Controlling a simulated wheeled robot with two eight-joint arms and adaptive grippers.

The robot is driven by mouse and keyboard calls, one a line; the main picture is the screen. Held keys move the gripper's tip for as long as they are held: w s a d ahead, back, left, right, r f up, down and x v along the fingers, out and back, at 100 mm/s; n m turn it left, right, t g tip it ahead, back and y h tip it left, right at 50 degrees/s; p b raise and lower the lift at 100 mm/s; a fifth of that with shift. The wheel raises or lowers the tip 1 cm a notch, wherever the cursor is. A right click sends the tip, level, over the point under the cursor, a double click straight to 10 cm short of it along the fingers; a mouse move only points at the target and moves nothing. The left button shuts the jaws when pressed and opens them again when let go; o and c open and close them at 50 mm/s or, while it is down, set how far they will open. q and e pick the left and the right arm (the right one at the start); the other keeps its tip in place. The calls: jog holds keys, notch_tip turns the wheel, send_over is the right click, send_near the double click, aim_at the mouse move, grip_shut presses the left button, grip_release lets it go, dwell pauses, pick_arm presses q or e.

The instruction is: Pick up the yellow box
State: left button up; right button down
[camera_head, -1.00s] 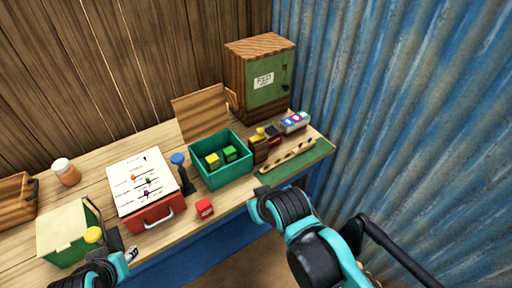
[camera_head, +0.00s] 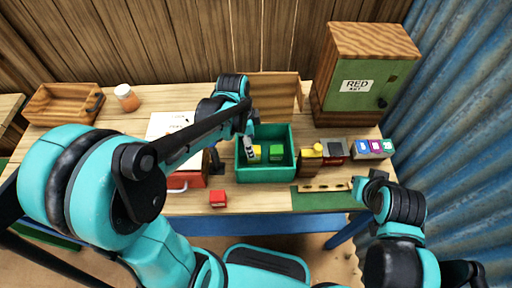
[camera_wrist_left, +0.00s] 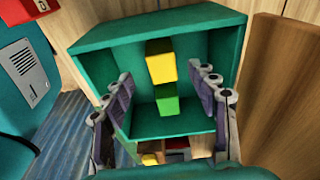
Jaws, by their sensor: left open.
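The yellow box (camera_head: 257,153) stands inside the teal bin (camera_head: 265,181), beside a green box (camera_head: 277,153). In the left wrist view the yellow box (camera_wrist_left: 160,64) and the green box (camera_wrist_left: 167,101) show between the open fingers. My left gripper (camera_head: 250,148) is at the left side of the bin and partly covers the yellow box in the head view. In its wrist view, my left gripper (camera_wrist_left: 162,76) is open, with one finger on each side of the boxes and no visible grip. My right gripper (camera_head: 360,187) is by the green mat; its fingers are too small to read.
A cabinet (camera_head: 362,75) and an upright wooden board (camera_head: 275,92) stand behind.

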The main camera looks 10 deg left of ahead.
pick_arm(q)
notch_tip(320, 180, down, 2)
jog(key=shift+d+f+b, duration=0.1)
jog(key=shift+d+b, duration=0.05)
jog(key=shift+b, duration=0.25)
jog(key=f, duration=0.1)
jog(key=f+b, duration=0.1)
jog(key=f, duration=0.1)
jog(key=f+b, duration=0.1)
jog(key=f, duration=0.1)
jog(key=shift+w+d, duration=0.3)
jog(key=shift+r, duration=0.1)
jog(key=c, duration=1.3)
